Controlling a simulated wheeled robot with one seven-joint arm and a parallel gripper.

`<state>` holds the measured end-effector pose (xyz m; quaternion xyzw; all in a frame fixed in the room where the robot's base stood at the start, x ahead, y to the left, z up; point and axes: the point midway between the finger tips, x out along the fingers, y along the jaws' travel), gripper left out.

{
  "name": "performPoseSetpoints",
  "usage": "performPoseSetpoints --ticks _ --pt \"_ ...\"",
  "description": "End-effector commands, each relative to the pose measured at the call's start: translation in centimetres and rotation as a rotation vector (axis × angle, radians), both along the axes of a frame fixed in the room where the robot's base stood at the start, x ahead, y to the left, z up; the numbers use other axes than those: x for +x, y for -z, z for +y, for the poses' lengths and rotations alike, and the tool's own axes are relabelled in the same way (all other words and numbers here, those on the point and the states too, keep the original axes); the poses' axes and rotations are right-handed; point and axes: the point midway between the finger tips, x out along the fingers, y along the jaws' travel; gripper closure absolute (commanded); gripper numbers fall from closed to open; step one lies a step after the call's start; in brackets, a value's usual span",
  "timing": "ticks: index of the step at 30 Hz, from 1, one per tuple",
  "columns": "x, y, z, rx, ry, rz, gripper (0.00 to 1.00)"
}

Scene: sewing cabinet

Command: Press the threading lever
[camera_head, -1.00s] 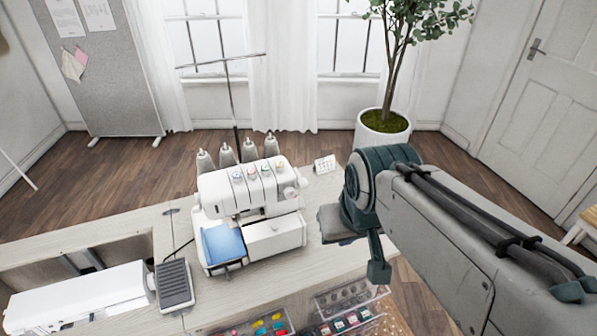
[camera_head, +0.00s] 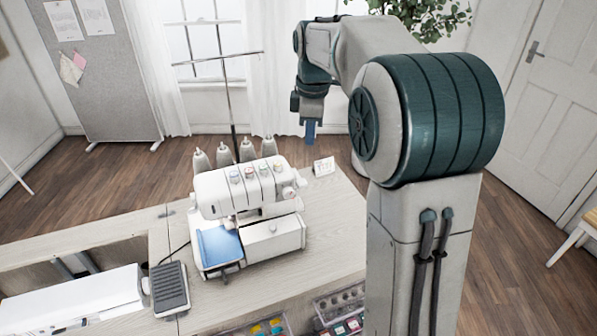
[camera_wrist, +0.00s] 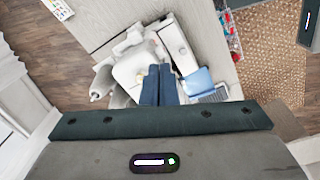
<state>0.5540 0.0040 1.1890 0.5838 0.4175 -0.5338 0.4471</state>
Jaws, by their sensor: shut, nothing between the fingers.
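The white serger sewing machine (camera_head: 240,194) stands on the wooden cabinet top, with a row of coloured dials on its upper front and a blue plate at its lower left. The threading lever cannot be made out clearly in either view. My gripper (camera_head: 310,138) is raised in the air to the right of the machine and behind it, pointing down, with its blue fingers shut and empty. In the wrist view the shut fingers (camera_wrist: 159,84) overlap the serger (camera_wrist: 130,68), which lies well below them; they are apart from it.
Several thread cones (camera_head: 247,151) and a thin thread stand rise behind the machine. A small white card (camera_head: 323,166) stands to its right. A dark foot pedal (camera_head: 170,288) and another white machine (camera_head: 80,300) are at left. Bare cabinet top (camera_head: 325,225) lies to the right.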

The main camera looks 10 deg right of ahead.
Motion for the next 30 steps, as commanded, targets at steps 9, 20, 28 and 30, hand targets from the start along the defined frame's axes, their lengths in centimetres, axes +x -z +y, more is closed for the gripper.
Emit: performPoseSetpoints --ticks 9,20,28,30 --pt "6.7 3.7 0.4 -0.026 -0.372 0.067 1.0" --pt "7.8 4.3 0.5 -0.029 -0.453 0.079 1.0" --pt "7.8 4.9 0.5 -0.028 -0.451 0.081 1.0" --pt "7.7 5.7 0.5 -0.028 -0.451 0.082 1.0"
